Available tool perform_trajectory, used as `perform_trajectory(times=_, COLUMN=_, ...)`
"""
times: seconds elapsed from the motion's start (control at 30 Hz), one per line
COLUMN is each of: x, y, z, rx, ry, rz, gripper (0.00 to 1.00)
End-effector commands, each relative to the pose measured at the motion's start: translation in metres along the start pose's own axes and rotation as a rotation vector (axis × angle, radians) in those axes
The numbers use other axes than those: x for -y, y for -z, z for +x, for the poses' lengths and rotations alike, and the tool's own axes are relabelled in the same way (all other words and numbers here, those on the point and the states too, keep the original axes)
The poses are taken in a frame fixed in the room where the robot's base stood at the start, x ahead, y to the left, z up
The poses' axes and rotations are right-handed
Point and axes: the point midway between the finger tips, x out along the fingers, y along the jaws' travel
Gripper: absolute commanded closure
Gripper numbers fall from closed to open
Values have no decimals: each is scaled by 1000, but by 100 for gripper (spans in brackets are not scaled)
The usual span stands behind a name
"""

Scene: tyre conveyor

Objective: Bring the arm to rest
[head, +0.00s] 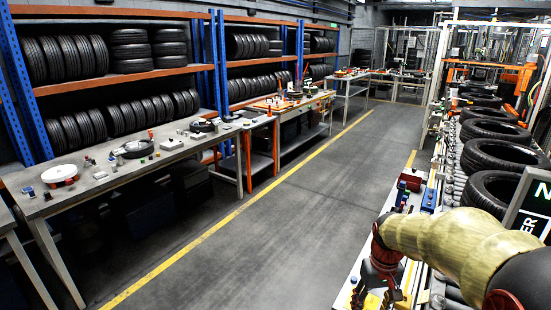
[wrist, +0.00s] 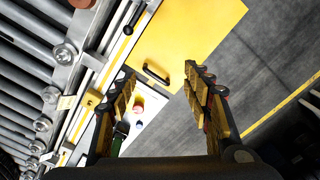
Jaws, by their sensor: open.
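My gripper shows in the wrist view (wrist: 158,90) with its two jointed, yellow-and-dark fingers spread apart and nothing between them. It hangs over a narrow white bench with a yellow panel (wrist: 200,35) that has a black handle. In the head view my tan and black arm reaches in from the lower right. My gripper (head: 375,290) points down near the bench's front end there, partly cut off by the lower picture edge.
A roller conveyor (wrist: 30,75) runs along the bench and carries several tyres (head: 490,157). A red box (head: 411,179) and a blue item (head: 429,200) stand on the bench. A long worktable (head: 110,180) with tools is across the clear grey aisle (head: 270,230). Tyre racks (head: 120,80) stand behind.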

Motion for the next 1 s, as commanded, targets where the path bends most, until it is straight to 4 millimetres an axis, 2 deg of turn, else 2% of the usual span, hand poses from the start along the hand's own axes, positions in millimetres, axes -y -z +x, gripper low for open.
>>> perform_trajectory(times=0.03, x=7, y=-17, z=-13, rx=-21, ry=-4, rz=27, gripper=51)
perform_trajectory(times=0.2, x=28, y=-69, z=-45, rx=-86, ry=-11, rz=105, gripper=51)
perform_trajectory(times=0.4, x=49, y=-128, z=-69, rx=-175, ry=-13, rz=145, gripper=51)
perform_trajectory(times=0.6, x=66, y=-176, z=-88, rx=-284, ry=-16, rz=121, gripper=51)
perform_trajectory(times=0.7, x=72, y=-193, z=-98, rx=-344, ry=-17, rz=106, gripper=51)
perform_trajectory(times=0.8, x=76, y=-202, z=-111, rx=-406, ry=-18, rz=92, gripper=51)
perform_trajectory(times=0.9, x=79, y=-204, z=-126, rx=-459, ry=-18, rz=82, gripper=51)
perform_trajectory(times=1.0, x=81, y=-205, z=-132, rx=-483, ry=-17, rz=75, gripper=51)
